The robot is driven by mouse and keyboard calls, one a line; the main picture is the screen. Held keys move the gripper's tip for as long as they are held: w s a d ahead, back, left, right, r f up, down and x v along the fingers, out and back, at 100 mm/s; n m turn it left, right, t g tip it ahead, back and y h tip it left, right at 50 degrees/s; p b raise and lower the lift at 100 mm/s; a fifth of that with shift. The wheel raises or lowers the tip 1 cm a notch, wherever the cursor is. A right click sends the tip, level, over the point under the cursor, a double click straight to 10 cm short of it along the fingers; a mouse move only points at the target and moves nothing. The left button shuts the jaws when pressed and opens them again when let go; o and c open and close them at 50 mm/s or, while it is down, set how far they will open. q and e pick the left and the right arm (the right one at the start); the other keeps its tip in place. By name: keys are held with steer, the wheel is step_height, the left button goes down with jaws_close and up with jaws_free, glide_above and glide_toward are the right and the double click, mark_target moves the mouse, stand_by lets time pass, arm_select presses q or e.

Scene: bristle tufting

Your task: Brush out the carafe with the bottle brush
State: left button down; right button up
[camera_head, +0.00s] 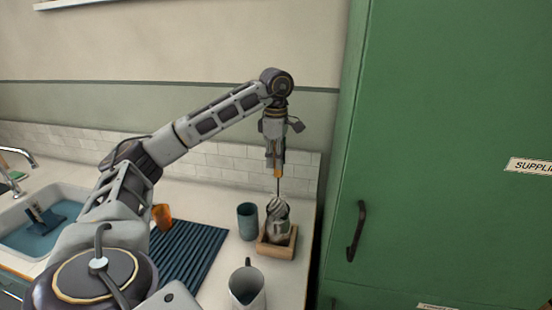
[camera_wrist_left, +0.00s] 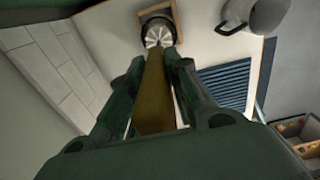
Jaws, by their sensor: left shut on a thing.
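The carafe (camera_head: 279,221) is a shiny, clear-grey vessel standing upright in a low wooden holder (camera_head: 273,250) near the counter's right end. My left gripper (camera_head: 274,148) is above it, shut on the brush's orange-tan handle (camera_head: 278,158). The thin rod of the bottle brush (camera_head: 279,184) points straight down to the carafe's mouth. In the left wrist view the handle (camera_wrist_left: 154,95) runs between the fingers toward the carafe (camera_wrist_left: 158,32). I cannot make out the bristles or how deep they sit. My right gripper is not in view.
A dark teal cup (camera_head: 247,221) stands close left of the holder, and a grey pitcher (camera_head: 246,287) in front. A ribbed dark mat (camera_head: 190,255), an orange cup (camera_head: 162,216) and a sink (camera_head: 20,222) lie left. A green cabinet (camera_head: 450,120) bounds the right.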

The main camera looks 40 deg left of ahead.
mark_target(276, 176)
arm_select(q)
steer(key=shift+f+b, duration=0.35)
steer(key=shift+f, duration=0.45)
steer(key=shift+f+b, duration=0.4)
steer(key=shift+f, duration=0.25)
steer(key=shift+f+b, duration=0.8)
steer(key=shift+f, duration=1)
steer(key=shift+f+b, duration=0.25)
steer(key=shift+b, duration=0.15)
steer(key=shift+f, duration=0.3)
steer(key=shift+f+b, duration=0.45)
steer(key=shift+f, duration=0.25)
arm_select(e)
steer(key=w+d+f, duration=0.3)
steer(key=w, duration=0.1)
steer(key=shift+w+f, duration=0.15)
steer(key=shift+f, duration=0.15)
